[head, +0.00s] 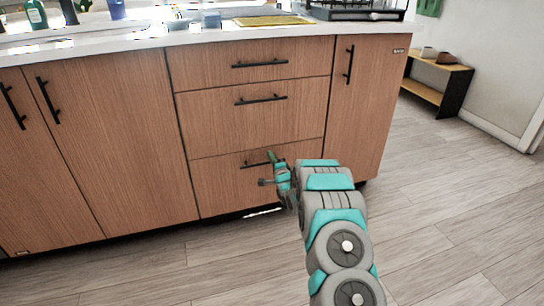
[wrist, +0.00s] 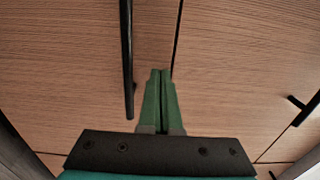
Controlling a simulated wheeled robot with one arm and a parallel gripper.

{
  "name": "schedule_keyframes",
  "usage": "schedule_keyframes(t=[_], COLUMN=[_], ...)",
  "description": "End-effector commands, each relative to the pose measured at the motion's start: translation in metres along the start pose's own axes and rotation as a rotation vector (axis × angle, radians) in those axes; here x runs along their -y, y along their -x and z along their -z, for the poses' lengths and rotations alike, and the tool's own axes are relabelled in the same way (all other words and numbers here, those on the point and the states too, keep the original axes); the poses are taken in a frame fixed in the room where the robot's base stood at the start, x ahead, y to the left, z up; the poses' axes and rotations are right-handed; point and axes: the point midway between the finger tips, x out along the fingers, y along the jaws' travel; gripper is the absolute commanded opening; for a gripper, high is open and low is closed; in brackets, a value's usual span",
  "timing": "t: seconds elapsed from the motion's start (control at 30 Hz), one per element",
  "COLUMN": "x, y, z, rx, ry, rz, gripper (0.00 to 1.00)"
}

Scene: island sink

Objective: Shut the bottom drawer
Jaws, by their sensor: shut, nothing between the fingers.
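The bottom drawer (head: 228,187) is the lowest wood-fronted drawer in the island's middle column. Its front looks flush or nearly flush with the cabinet; any small gap is too hard to tell. Its black bar handle (head: 252,164) is partly hidden behind my gripper. My gripper (head: 271,155) is at the right part of that handle, close to the drawer front. In the wrist view my gripper's green fingers (wrist: 160,74) are shut together and empty, pointing at the wood. A black bar handle (wrist: 127,60) runs just left of them, with a seam just right.
The middle drawer (head: 255,120) and top drawer (head: 250,60) above look shut. Cabinet doors (head: 110,150) stand at left and another door (head: 362,115) at right, all shut. The wood floor (head: 450,190) is clear at right, with a low shelf (head: 438,95) farther back.

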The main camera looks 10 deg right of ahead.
Motion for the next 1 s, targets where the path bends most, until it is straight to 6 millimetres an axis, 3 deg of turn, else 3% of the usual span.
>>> schedule_keyframes(t=[0.63,1.0], x=[-0.005,0.003], y=[0.094,0.112], z=[-0.003,-0.007], rx=[-0.003,0.001], ry=[-0.004,0.035], rz=[-0.013,-0.039], gripper=[0.00,0.00])
